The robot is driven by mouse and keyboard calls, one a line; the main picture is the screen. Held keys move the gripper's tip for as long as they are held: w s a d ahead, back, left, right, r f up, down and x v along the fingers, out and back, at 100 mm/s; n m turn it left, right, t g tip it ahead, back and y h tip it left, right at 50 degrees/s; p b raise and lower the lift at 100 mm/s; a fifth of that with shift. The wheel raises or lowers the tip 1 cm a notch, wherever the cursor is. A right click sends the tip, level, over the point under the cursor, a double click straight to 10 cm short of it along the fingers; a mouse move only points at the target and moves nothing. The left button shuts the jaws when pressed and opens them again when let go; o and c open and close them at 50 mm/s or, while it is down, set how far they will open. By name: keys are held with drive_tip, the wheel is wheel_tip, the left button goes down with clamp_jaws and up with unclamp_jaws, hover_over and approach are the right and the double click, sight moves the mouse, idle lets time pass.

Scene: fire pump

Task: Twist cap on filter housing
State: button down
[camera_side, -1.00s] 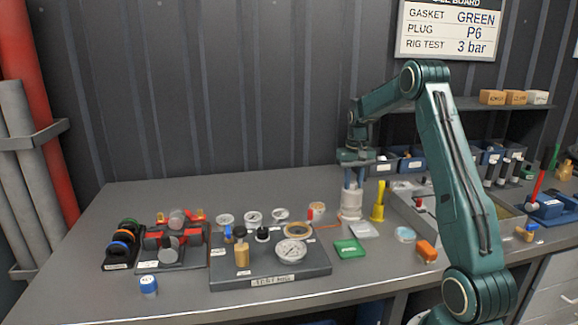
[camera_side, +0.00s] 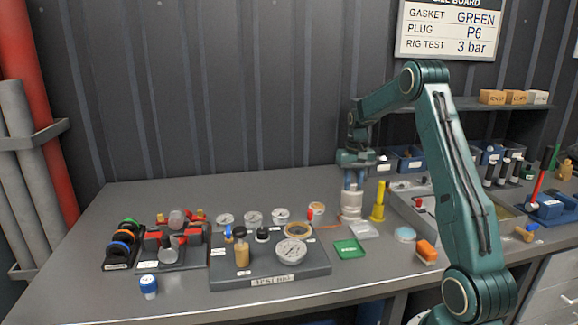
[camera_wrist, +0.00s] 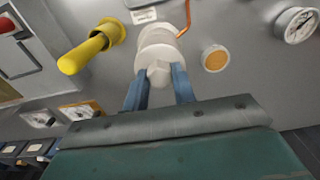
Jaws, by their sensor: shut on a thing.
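The white filter housing (camera_side: 351,212) stands upright on the bench, left of a yellow-handled tool. My gripper (camera_side: 352,182) is above it, pointing down, with its blue fingers at the top of the housing. In the wrist view, my gripper (camera_wrist: 160,88) is shut on the white cap (camera_wrist: 158,73), with one finger on each side of its raised grip. The cap sits at the top of the white housing (camera_wrist: 158,38). I cannot tell how far the cap is threaded.
The yellow tool (camera_side: 378,202) stands close to the right of the housing. The test rig (camera_side: 268,262) with gauges lies to the left, and a green tray (camera_side: 349,249) in front. A grey tray (camera_side: 425,228) is to the right. The bench front left is mostly clear.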

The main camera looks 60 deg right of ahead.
idle(0.4)
drive_tip(key=shift+m, duration=2.6)
drive_tip(key=m, duration=0.5)
drive_tip(key=shift+f+m, duration=0.1)
drive_tip(key=shift+m, duration=2.5)
drive_tip(key=shift+m, duration=0.3)
drive_tip(key=shift+m, duration=0.9)
